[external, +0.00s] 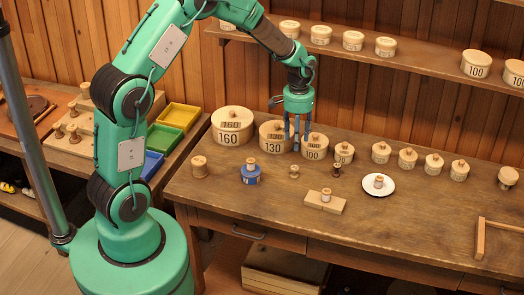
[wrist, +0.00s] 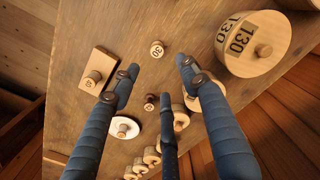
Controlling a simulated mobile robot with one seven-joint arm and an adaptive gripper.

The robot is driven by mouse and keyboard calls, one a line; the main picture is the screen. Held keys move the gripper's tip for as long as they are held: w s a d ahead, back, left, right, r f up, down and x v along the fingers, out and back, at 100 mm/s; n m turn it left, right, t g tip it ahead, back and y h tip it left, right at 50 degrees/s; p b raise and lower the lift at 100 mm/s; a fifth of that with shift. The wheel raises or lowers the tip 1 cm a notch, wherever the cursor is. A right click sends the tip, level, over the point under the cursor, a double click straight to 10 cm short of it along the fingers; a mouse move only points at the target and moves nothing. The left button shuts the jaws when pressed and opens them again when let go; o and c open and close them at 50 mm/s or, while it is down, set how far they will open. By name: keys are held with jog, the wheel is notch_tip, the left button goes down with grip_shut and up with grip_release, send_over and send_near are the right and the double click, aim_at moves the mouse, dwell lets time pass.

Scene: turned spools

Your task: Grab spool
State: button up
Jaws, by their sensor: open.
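My gripper (external: 296,140) is open and empty, pointing down above the table near the round boxes. In the wrist view its blue fingers (wrist: 161,80) are spread. A small pale spool (external: 294,171) stands on bare table in front of it and shows between and beyond the fingertips (wrist: 157,49). A dark brown spool (external: 337,170) stands to its right, also between the fingers in the wrist view (wrist: 150,103). Other spools stand on a wooden block (external: 326,207), on a white saucer (external: 390,188), on a blue round piece (external: 250,178) and at the left (external: 199,167).
Numbered round wooden boxes line the back of the table, the largest marked 160 (external: 230,138), beside one marked 130 (external: 274,139). A wooden angle piece (external: 480,238) lies at right. Coloured trays (external: 179,116) sit on the left bench. The table's front middle is clear.

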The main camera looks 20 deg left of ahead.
aim_at(295, 167)
jog(key=shift+f, duration=0.1)
notch_tip(295, 167, down, 8)
jog(key=shift+f+b, duration=0.2)
jog(key=shift+b, duration=0.3)
jog(key=shift+f, duration=0.1)
jog(key=shift+s+f+b, duration=0.15)
jog(key=shift+f+b, duration=0.1)
jog(key=shift+f, duration=1)
jog(key=shift+s+f+b, duration=0.15)
jog(key=shift+f+b, duration=0.05)
jog(key=shift+f, duration=1)
jog(key=c, duration=0.9)
